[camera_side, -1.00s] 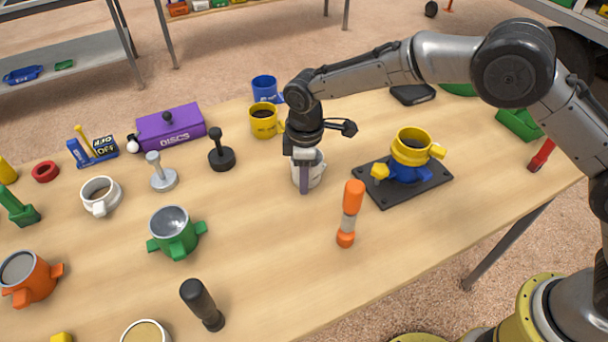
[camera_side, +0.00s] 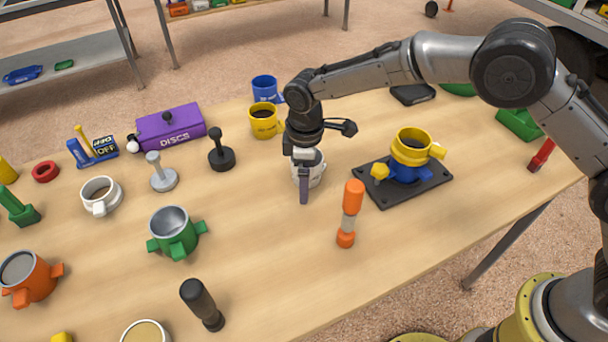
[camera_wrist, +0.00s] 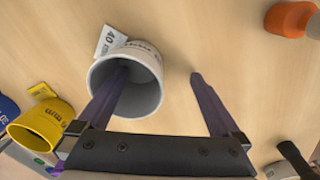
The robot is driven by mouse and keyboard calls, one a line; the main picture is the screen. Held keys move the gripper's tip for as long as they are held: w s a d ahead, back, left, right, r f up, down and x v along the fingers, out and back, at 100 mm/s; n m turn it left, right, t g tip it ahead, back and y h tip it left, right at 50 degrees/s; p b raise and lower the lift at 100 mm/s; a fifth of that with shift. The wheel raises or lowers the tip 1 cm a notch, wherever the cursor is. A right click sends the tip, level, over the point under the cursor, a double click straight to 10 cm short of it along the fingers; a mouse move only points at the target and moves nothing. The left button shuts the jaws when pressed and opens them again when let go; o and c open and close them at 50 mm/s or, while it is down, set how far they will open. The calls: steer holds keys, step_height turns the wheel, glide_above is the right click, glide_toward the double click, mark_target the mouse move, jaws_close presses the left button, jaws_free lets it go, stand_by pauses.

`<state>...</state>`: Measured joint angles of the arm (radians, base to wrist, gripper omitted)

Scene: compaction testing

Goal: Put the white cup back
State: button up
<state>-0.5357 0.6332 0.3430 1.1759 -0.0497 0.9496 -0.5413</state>
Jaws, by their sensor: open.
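A white cup (camera_wrist: 146,67) with a tab marked 40 stands under my gripper (camera_wrist: 160,75). In the wrist view, one purple finger reaches into the cup's mouth. The other finger is outside the cup to the right, with a gap to its wall. In the side view, the white cup (camera_side: 316,170) is partly hidden behind my gripper (camera_side: 304,180), which is open.
An orange-and-white tool (camera_side: 350,213) stands close on the right. A yellow cup (camera_side: 264,122) and a blue cup (camera_side: 265,88) are behind. A black plate (camera_side: 433,190) holds a yellow collar on a blue piece. Bare table lies in front of my gripper.

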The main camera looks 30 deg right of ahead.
step_height(320, 180, up, 7)
steer(key=shift+s+r, duration=0.2)
stand_by(1.4)
stand_by(0.5)
